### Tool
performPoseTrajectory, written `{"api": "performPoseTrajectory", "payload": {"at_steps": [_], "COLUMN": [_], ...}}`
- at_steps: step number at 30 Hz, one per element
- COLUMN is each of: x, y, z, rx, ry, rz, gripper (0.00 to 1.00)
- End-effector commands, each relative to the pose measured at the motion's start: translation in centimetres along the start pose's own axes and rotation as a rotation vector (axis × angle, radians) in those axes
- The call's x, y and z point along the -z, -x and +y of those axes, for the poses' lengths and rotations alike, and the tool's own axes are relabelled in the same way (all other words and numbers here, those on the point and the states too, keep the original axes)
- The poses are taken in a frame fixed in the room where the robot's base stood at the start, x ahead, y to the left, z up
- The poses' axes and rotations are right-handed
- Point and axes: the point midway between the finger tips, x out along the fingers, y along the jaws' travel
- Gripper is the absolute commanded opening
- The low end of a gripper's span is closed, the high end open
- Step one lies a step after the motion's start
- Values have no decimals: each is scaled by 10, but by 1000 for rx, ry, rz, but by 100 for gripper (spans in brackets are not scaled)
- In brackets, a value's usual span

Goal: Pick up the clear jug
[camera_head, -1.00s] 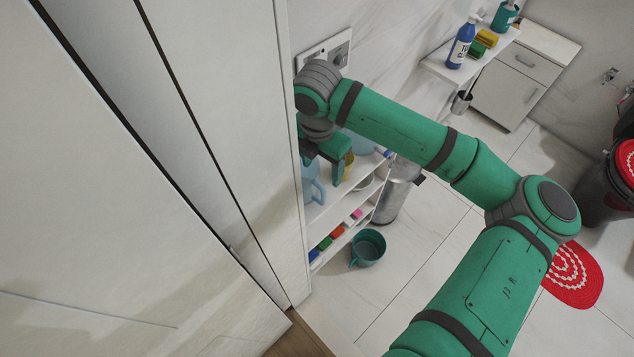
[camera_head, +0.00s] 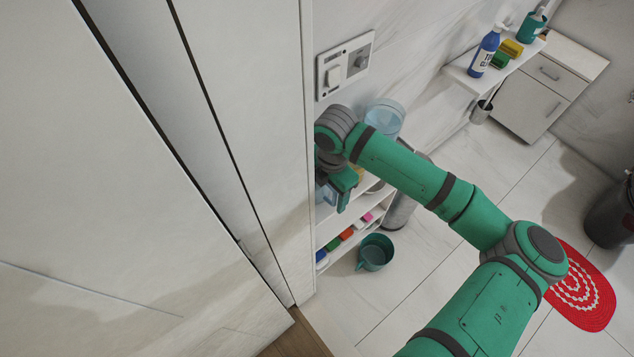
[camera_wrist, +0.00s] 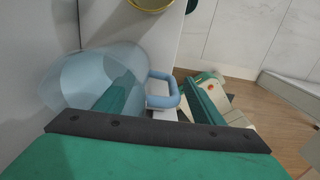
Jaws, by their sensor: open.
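The clear jug (camera_wrist: 75,80) is pale blue and see-through, with a thick blue loop handle (camera_wrist: 163,76). It stands at the left in the wrist view. In the head view only a small pale-blue part (camera_head: 327,194) shows beside the cupboard, the rest hidden by my gripper. My gripper (camera_wrist: 160,92) is open around the handle, with a green finger on each side. The left finger overlaps the jug's mouth; I cannot tell whether it is inside or above. The right finger is outside the handle. My gripper (camera_head: 343,192) also shows in the head view.
The white shelf unit (camera_head: 327,232) holds coloured blocks below and another clear container (camera_head: 385,117) above. A tall white cupboard (camera_head: 240,130) stands close on the left. A green pot (camera_head: 375,252) and a red mat (camera_head: 583,290) are on the floor. A yellow-rimmed bowl (camera_wrist: 150,4) is beyond the jug.

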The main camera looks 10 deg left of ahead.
Motion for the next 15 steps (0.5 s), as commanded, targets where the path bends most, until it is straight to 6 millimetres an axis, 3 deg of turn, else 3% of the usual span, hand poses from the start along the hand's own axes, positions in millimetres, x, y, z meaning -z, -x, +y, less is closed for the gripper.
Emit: {"api": "performPoseTrajectory", "payload": {"at_steps": [6,13,15], "x": [1,0,0], "y": [-19,-20,-20], "z": [0,0,0], "rx": [0,0,0], "ry": [0,0,0], "rz": [1,0,0], "gripper": [62,62,45]}}
